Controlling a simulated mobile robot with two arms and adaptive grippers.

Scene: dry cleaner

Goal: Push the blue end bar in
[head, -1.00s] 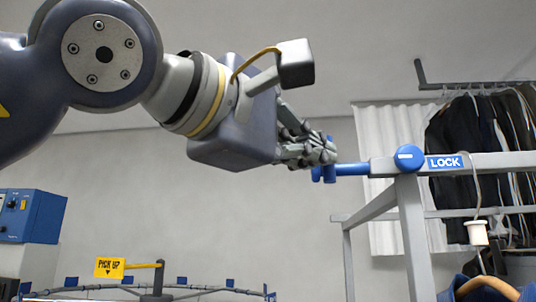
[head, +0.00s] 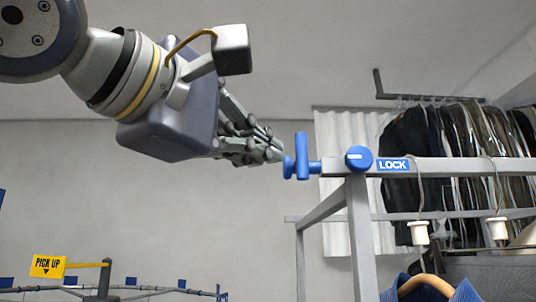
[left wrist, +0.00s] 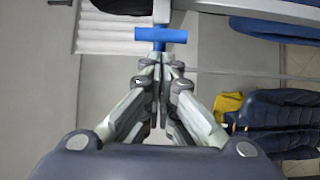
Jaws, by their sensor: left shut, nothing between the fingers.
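The blue end bar (head: 301,157) is a T-shaped handle at the left end of a grey rail (head: 450,167). A short blue stem joins it to the rail, close to the rail's end. It also shows in the left wrist view (left wrist: 160,35), just beyond my fingertips. My left gripper (head: 275,153) is shut and empty, with its fingertips just left of the bar. I cannot tell whether they touch it. A blue round knob (head: 358,158) and a blue LOCK label (head: 393,164) sit on the rail. My right gripper is not in view.
Hangers with white spools (head: 419,233) hang from the rail, with a blue garment (head: 460,291) below. Dark bagged clothes (head: 450,150) hang behind. A yellow PICK UP sign (head: 47,266) stands at lower left. Open space lies below my left arm.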

